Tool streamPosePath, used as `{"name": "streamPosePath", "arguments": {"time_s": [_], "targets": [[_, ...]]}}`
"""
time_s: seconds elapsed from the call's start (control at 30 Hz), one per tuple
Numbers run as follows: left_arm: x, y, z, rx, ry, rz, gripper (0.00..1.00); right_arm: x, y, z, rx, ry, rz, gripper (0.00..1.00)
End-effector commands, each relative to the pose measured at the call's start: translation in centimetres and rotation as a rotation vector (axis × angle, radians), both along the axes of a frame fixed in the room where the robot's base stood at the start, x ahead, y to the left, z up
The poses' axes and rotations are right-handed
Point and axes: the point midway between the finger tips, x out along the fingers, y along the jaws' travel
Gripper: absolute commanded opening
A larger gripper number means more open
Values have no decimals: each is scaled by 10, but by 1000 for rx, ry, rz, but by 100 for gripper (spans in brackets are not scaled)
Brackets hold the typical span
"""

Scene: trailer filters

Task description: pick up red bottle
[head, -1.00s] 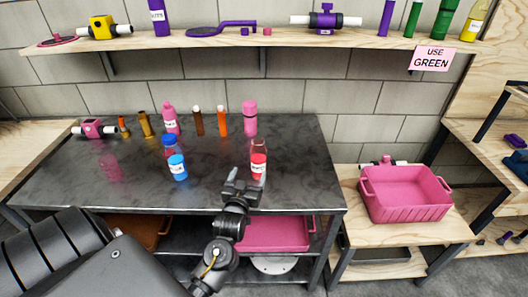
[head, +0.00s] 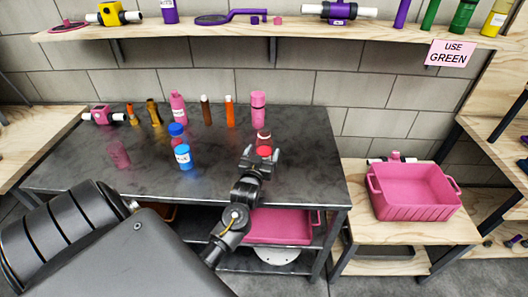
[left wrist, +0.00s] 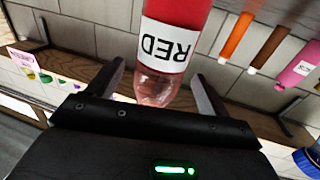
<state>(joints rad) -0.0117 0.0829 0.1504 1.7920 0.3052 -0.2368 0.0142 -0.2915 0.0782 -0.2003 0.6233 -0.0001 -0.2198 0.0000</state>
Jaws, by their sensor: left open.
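The red bottle (head: 264,137) stands on the dark metal table (head: 75,175), partly hidden behind my left gripper (head: 261,158). In the left wrist view the bottle (left wrist: 185,18) appears large, with a white label reading RED and a clear end near the gripper's palm. My left gripper (left wrist: 160,88) is open, its fingers on either side of the bottle's clear end in that view. I cannot tell whether the fingers touch it. My right gripper is not in view.
A blue bottle (head: 183,157) stands left of the gripper. A pink bottle (head: 258,108), an orange tube (head: 229,112) and a brown tube (head: 206,112) stand behind. A pink bin (head: 415,190) sits on the wooden stand at right. A shelf (head: 290,40) runs above.

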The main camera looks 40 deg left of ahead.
Motion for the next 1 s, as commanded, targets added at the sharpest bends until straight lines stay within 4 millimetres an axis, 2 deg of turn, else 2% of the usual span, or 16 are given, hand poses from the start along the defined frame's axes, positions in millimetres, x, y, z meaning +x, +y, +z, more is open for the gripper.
{"name": "streamPosePath", "arguments": {"time_s": [0.1,0.27,0.57,0.67,1.0], "targets": [[18,8,4,3,1,0,79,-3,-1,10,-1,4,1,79],[36,16,1,1,0,-2,79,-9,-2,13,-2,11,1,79],[41,18,0,0,0,-2,79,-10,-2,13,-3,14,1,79],[41,18,0,0,0,-2,69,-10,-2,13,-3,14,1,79],[41,18,0,0,0,-2,24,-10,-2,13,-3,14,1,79]]}}
